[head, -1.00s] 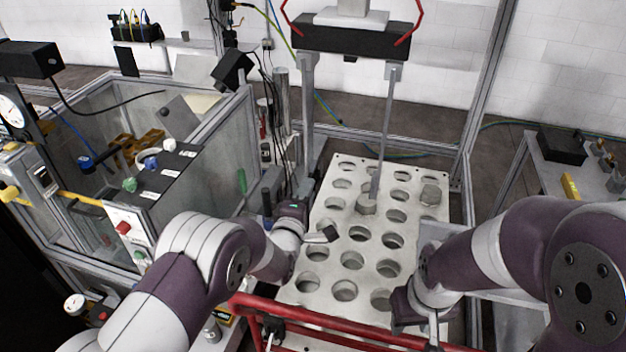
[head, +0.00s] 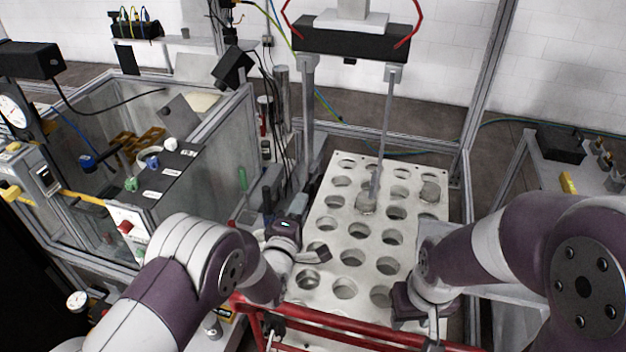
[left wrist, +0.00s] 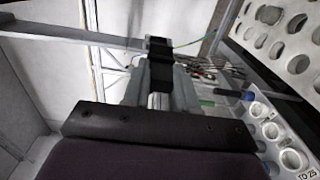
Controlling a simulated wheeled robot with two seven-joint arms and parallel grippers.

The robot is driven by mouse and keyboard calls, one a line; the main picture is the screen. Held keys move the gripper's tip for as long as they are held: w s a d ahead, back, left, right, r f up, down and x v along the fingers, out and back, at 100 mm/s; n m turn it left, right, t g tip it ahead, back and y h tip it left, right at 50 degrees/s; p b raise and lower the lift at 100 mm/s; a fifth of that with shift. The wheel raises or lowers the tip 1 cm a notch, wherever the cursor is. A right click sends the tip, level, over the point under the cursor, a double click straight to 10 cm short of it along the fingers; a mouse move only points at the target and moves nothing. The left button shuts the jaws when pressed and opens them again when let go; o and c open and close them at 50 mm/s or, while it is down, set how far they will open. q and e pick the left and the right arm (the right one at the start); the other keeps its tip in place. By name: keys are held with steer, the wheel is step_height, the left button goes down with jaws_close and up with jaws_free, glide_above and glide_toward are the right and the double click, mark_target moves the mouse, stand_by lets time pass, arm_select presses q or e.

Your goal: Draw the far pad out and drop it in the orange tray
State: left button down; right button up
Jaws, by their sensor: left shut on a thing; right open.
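My left gripper (head: 297,207) is over the left edge of the holed plate, at the end of the left arm. In the left wrist view its fingers (left wrist: 159,72) are shut on a black piece (left wrist: 158,50), which looks like the pad; the fingers hide part of it. The gantry gripper (head: 350,40) hangs at the back, with two long grey fingers (head: 386,125) pointing down. I cannot make out a pad on them.
The white holed plate (head: 352,210) fills the middle, with a grey hexagonal block (head: 430,191) at right. A red rail (head: 340,328) crosses the front. A clear-walled enclosure (head: 215,140) with orange-brown parts (head: 150,138) stands left. A white holed rack (left wrist: 290,158) shows in the left wrist view.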

arm_select(q)
steer(key=p+v, duration=0.2)
steer(key=v, duration=0.6)
stand_by(0.4)
